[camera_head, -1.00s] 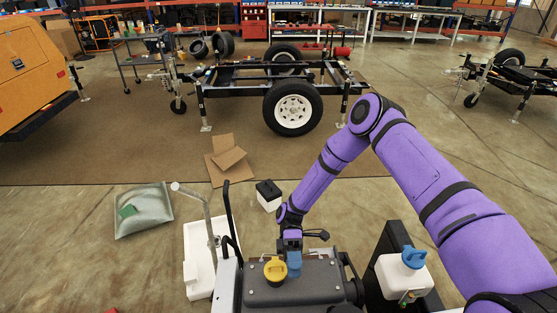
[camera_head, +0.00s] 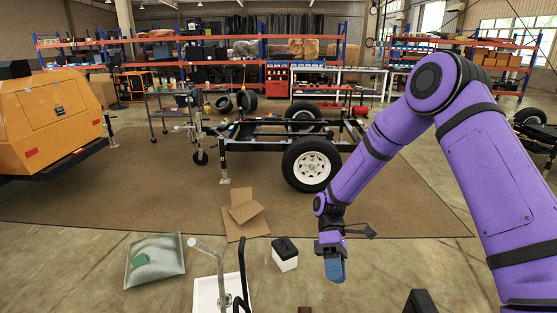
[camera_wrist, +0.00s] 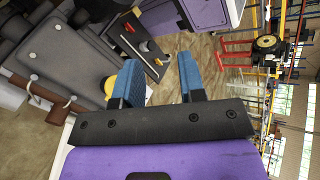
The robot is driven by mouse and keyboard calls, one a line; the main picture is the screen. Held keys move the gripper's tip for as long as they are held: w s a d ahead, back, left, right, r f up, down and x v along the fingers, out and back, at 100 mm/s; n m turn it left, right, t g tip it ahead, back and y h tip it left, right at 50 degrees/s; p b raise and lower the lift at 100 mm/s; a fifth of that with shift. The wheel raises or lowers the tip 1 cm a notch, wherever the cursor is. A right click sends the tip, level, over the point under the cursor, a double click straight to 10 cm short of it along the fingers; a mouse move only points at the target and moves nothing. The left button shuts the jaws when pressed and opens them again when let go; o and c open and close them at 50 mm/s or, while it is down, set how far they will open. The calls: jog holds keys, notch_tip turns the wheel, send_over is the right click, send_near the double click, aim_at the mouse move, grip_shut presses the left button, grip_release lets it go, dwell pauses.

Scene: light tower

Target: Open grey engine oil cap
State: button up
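My gripper (camera_head: 334,268) hangs in the lower middle of the head view, with blue fingers pointing down. In the wrist view my gripper (camera_wrist: 162,78) is open, with an empty gap between its two blue fingers. A dark grey engine housing (camera_wrist: 65,55) is at the left of the wrist view. A yellow cap (camera_wrist: 110,86) shows beside the left finger, partly hidden by it. I cannot make out a grey oil cap in either current view. The engine top is below the edge of the head view.
A white box with a black top (camera_head: 285,258) stands on the floor left of my gripper. A wheeled trailer frame (camera_head: 265,130) stands behind.

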jog(key=s+d+r+m+t, duration=0.2)
jog(key=d+r+m+t, duration=0.15)
jog(key=r, duration=0.85)
jog(key=s+d+r+m+t, duration=0.25)
jog(key=d+r+t, duration=0.25)
jog(key=r, duration=0.6)
jog(key=s+d+r+m+t, duration=0.3)
jog(key=s+d+r+t, duration=0.1)
jog(key=s+r, duration=0.2)
jog(key=s+d+r+m+t, duration=0.3)
jog(key=s+r+m+t, duration=0.1)
jog(key=s, duration=0.5)
jog(key=shift+d+r+t, duration=0.35)
jog(key=shift+d+r, duration=0.05)
jog(key=shift+r, duration=0.45)
jog(key=shift+s, duration=0.2)
